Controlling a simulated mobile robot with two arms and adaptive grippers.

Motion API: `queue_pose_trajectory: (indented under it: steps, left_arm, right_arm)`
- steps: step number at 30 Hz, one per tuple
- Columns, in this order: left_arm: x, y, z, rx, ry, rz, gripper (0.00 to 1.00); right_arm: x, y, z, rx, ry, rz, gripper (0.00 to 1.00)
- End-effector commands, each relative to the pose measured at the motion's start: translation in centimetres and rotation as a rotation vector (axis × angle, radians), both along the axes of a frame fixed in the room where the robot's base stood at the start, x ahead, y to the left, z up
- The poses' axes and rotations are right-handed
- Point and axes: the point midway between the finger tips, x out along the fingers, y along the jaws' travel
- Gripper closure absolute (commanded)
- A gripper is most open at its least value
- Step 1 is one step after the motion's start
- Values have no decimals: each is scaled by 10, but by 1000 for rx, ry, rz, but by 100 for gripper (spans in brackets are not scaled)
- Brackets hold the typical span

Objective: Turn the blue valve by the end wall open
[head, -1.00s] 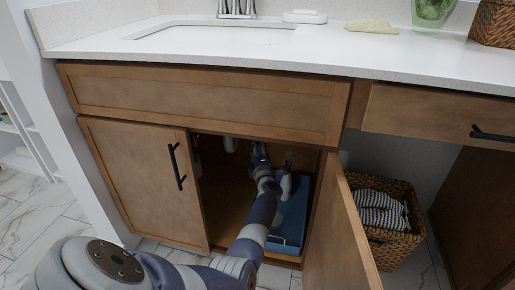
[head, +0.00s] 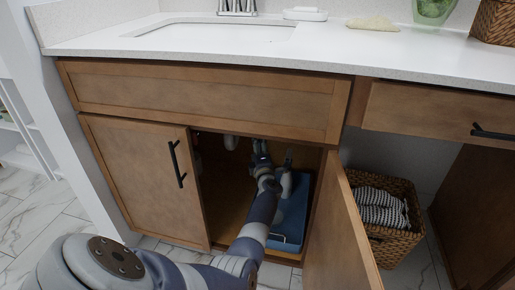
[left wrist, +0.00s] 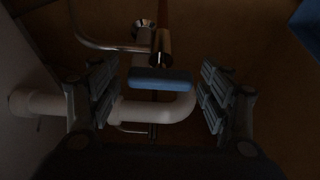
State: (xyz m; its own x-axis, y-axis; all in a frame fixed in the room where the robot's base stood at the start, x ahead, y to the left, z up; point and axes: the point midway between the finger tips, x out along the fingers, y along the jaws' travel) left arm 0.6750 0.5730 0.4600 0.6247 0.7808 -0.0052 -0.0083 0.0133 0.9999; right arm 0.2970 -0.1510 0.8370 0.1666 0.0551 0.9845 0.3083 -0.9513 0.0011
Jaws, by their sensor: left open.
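The blue valve handle (left wrist: 160,80) shows in the left wrist view as a short blue bar below a shiny metal fitting (left wrist: 162,48). My left gripper (left wrist: 158,100) is open, with one finger pad on each side of the handle and gaps on both sides. In the head view my left arm reaches through the open right-hand door opening, and the left gripper (head: 260,150) is inside the dark cabinet. The valve cannot be made out in the head view. My right gripper is in neither view.
A white drain pipe (left wrist: 150,110) curves close by the handle. A blue tray (head: 290,215) stands on the cabinet floor right of my arm. The open cabinet door (head: 338,235) and a wicker basket (head: 390,245) are to the right.

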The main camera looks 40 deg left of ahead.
Motion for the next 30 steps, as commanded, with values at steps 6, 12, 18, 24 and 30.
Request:
queue_pose_trajectory:
  steps: [6, 12, 18, 24, 30]
  left_arm:
    - [-13, -17, -1, -3, -1, 1, 28]
    - [-30, -37, -1, -4, 0, 1, 28]
    - [-41, -52, -1, -2, 0, 0, 28]
    - [-46, -56, -1, -2, 1, 1, 28]
    - [-46, -56, -1, -2, 1, 1, 28]
  right_arm:
    - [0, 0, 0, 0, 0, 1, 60]
    - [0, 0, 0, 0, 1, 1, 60]
    - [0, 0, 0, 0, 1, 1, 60]
    - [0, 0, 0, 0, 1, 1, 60]
    - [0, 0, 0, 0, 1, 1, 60]
